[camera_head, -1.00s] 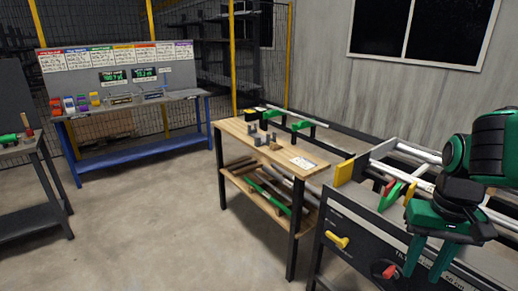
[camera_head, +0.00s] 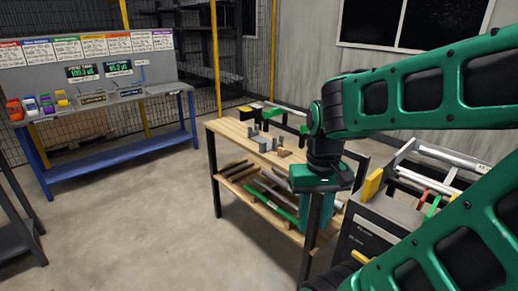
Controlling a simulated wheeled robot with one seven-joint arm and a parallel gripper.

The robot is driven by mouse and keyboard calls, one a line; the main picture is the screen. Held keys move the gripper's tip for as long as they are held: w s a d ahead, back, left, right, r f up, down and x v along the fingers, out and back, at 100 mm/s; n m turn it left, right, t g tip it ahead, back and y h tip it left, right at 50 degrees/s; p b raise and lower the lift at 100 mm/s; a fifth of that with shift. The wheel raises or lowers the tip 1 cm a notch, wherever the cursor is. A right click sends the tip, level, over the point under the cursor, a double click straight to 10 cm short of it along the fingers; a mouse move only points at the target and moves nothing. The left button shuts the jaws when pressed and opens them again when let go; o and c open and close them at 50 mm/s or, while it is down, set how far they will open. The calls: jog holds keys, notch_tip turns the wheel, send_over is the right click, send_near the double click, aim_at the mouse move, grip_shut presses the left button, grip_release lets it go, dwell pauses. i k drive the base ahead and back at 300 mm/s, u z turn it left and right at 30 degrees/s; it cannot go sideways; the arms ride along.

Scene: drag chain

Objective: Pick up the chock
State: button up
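Small grey blocks and U-shaped brackets stand on the top of the wooden workbench (camera_head: 228,128) in the middle of the view. My arm hides the right end of the bench top.
The bench's lower shelf (camera_head: 232,172) holds bars and a green piece. A grey machine (camera_head: 370,232) with a yellow block (camera_head: 372,186) stands at the right. The floor (camera_head: 130,225) between is clear.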

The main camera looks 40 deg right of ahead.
aim_at(283, 153)
jog(key=z, duration=0.35)
jog(key=i, duration=1.3)
jog(key=z, duration=0.6)
